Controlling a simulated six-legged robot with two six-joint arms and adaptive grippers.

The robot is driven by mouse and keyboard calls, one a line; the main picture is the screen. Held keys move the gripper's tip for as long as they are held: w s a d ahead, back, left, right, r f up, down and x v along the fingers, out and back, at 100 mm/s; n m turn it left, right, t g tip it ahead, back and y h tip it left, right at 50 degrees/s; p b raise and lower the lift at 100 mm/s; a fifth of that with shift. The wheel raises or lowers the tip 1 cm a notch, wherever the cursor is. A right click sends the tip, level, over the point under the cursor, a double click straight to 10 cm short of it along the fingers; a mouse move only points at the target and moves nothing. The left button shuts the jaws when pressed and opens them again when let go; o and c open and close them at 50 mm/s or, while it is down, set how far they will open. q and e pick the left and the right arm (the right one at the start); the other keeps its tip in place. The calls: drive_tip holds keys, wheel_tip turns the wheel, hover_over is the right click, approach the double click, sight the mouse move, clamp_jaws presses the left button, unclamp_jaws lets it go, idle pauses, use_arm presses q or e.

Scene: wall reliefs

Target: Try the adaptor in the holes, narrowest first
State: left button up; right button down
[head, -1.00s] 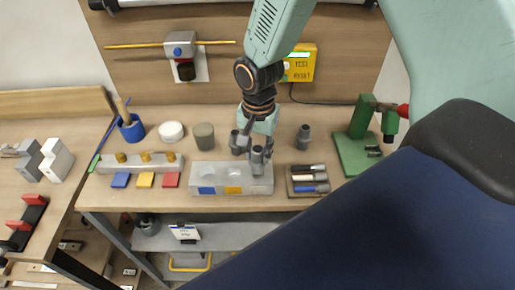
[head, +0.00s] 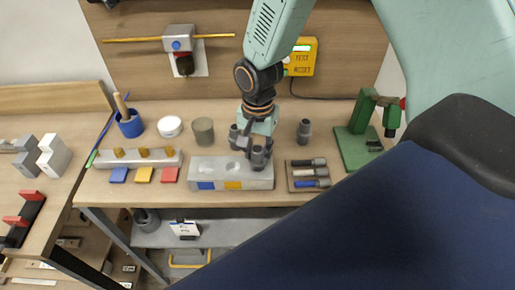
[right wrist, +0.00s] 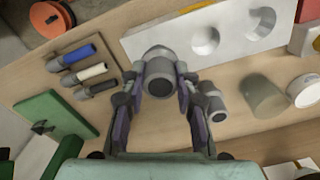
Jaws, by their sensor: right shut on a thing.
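My right gripper (head: 252,146) is at the right end of a pale grey block (head: 206,172) with round holes in its top. It is shut on a grey cylindrical adaptor (right wrist: 158,72), upright between the fingers in the right wrist view. The adaptor overlaps the block's right end. Whether its lower end is inside a hole or only above it is hidden. Two open holes show beside it, one nearer (right wrist: 205,40) and one farther (right wrist: 261,22). Blue and yellow marks are on the block's front. My left gripper is not in view.
Another dark grey stepped cylinder (head: 304,132) stands to the right, behind a tray of handled tools (head: 308,186). A green stand (head: 357,146) is farther right. A grey-green cylinder (head: 203,131) and a white round pot (head: 171,127) stand behind the block.

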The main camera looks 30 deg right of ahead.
drive_tip(key=shift+f+b, duration=0.35)
drive_tip(key=shift+f, duration=0.3)
drive_tip(key=c, duration=0.9)
unclamp_jaws()
drive_tip(key=shift+r, duration=0.15)
wheel_tip(320, 180, up, 12)
drive_tip(key=shift+s+f, duration=0.1)
